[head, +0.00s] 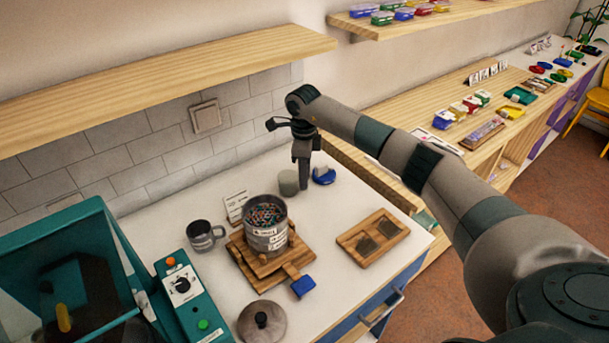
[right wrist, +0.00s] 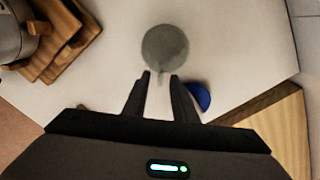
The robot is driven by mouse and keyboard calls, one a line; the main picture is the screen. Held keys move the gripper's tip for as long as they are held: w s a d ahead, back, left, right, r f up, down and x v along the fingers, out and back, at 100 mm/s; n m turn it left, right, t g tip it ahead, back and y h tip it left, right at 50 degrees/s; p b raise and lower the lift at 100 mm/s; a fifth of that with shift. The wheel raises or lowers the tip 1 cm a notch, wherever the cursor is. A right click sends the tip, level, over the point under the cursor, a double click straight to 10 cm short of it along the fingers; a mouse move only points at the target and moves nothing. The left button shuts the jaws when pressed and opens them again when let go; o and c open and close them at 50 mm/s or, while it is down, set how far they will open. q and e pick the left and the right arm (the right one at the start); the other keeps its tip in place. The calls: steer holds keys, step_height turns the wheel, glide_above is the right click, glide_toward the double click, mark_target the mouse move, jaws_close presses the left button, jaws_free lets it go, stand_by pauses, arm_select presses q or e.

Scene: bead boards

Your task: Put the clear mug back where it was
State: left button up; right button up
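The clear mug (head: 288,182) is a greyish see-through cup standing upright on the white counter, near the wall. From above in the right wrist view it is a round grey shape (right wrist: 165,46), with its handle pointing toward my gripper. My right gripper (head: 303,186) points down just right of the mug. In the right wrist view its two fingertips (right wrist: 160,76) stand apart, one on each side of the handle, with gaps showing between handle and fingers. My left gripper is not in view.
A blue object (head: 324,176) lies close right of my right gripper. A bead-filled pot (head: 267,239) stands on a wooden stand, with a grey mug (head: 203,237) left of it. A wooden tray (head: 345,238) is in front. A wooden shelf (head: 170,75) overhangs the counter's back.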

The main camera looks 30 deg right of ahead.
steer(key=shift+r+b, duration=0.25)
steer(key=shift+b, duration=0.05)
steer(key=shift+r, duration=0.4)
step_height(320, 180, up, 11)
steer(key=b, duration=0.4)
steer(key=shift+b, duration=0.3)
